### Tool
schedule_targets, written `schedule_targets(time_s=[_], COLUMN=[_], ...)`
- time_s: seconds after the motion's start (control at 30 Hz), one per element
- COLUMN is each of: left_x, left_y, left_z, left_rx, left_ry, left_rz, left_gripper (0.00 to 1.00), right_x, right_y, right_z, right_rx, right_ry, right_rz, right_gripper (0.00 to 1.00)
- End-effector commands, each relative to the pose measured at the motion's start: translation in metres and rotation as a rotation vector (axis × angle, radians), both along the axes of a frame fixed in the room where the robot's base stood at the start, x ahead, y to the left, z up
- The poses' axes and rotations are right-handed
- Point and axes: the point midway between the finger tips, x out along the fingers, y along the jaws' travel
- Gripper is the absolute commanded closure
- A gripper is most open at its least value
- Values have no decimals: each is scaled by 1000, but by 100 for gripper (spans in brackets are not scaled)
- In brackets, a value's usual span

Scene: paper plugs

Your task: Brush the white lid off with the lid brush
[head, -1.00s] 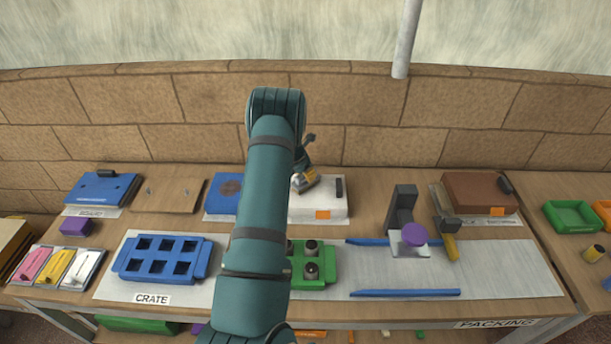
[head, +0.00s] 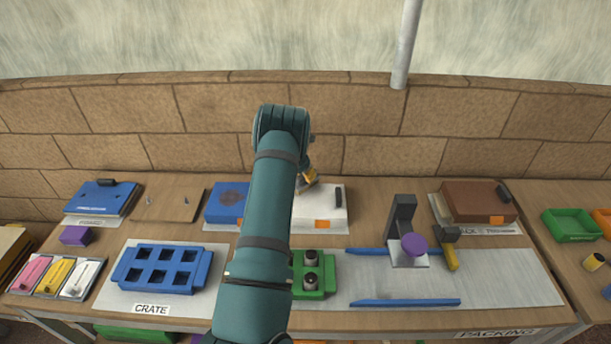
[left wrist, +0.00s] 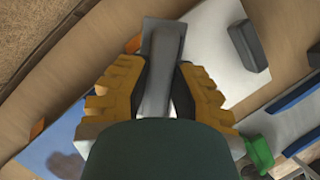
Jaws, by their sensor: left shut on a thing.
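The white lid (head: 328,217) is a flat white block at the back middle of the bench, with a black handle on top and an orange tag on its front. It also shows in the left wrist view (left wrist: 212,48). My left gripper (head: 309,178) is at the lid's back-left corner, partly hidden by my arm. In the left wrist view its orange fingers (left wrist: 160,92) are shut on the lid brush (left wrist: 160,45), a grey tool with a wide flat end. The brush end appears over the lid's edge; I cannot tell whether they touch. My right gripper is out of view.
A blue lid (head: 222,203) with a dark patch lies left of the white lid. A green tray (head: 318,288) with dark plugs sits in front. A grey stand (head: 400,222), a hammer (head: 448,245) and a brown lid (head: 478,197) are to the right. A blue crate (head: 165,268) is left.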

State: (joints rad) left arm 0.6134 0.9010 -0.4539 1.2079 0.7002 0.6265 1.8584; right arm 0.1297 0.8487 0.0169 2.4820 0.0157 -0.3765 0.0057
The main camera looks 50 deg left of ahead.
Motion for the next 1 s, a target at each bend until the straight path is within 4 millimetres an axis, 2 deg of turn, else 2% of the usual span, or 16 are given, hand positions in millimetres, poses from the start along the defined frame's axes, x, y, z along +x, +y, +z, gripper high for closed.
schedule_targets(time_s=[0.03,0.47,0.83,1.0], left_x=[0,0,0,1], left_y=[0,0,0,0], left_z=[9,46,48,57], left_rx=[1,-1,-1,0], left_ry=[-1,0,0,-1], left_rz=[0,-1,-1,-1], left_gripper=[100,100,100,100], right_x=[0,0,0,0], right_y=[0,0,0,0], right_z=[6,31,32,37], right_rx=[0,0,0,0], right_ry=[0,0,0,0], right_rz=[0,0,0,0], right_gripper=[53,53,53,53])
